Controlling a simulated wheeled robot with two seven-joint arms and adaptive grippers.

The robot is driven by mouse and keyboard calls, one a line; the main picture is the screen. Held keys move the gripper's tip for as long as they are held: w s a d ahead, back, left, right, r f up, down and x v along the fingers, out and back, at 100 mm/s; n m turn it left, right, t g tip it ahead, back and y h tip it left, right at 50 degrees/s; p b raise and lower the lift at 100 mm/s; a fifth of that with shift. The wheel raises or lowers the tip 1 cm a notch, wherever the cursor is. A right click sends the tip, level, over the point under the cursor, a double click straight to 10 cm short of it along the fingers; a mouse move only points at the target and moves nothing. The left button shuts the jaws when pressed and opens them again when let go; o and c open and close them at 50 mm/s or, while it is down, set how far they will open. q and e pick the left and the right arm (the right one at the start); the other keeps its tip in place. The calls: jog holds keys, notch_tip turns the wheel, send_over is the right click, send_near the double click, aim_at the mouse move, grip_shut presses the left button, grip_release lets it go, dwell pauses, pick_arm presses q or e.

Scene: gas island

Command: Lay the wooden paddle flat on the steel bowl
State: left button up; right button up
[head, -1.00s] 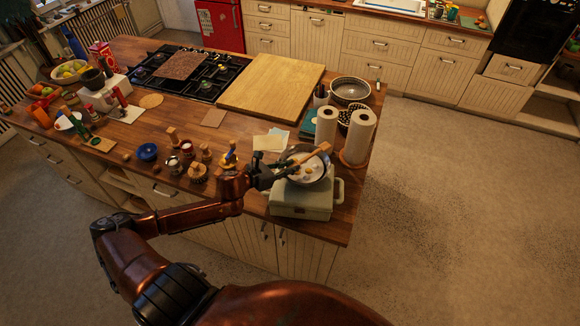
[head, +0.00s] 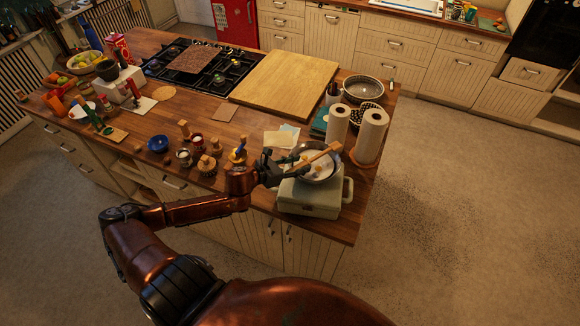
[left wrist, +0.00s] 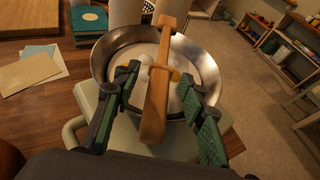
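The steel bowl (head: 334,172) stands on a pale green box-like appliance (head: 310,198) at the island's near right corner; it also shows in the left wrist view (left wrist: 207,65). White and yellow contents are in it. The wooden paddle (head: 318,155) lies across the top of the bowl. In the left wrist view the paddle (left wrist: 154,108) runs lengthwise between my fingers. My left gripper (left wrist: 157,82) is open, with a finger on each side of the paddle and gaps showing between. In the head view this gripper (head: 282,167) is at the bowl's left side. My right gripper is not in view.
Two paper rolls (head: 370,135) stand behind the bowl. Papers (head: 282,138) and a teal book (head: 320,122) lie behind and left. Several small jars and a blue bowl (head: 158,144) stand to the left. A large wooden board (head: 285,82) lies farther back. Open floor is at right.

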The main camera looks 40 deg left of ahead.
pick_arm(q)
jog(key=v, duration=1.1)
jog(key=shift+s, duration=0.2)
jog(key=shift+r, duration=0.1)
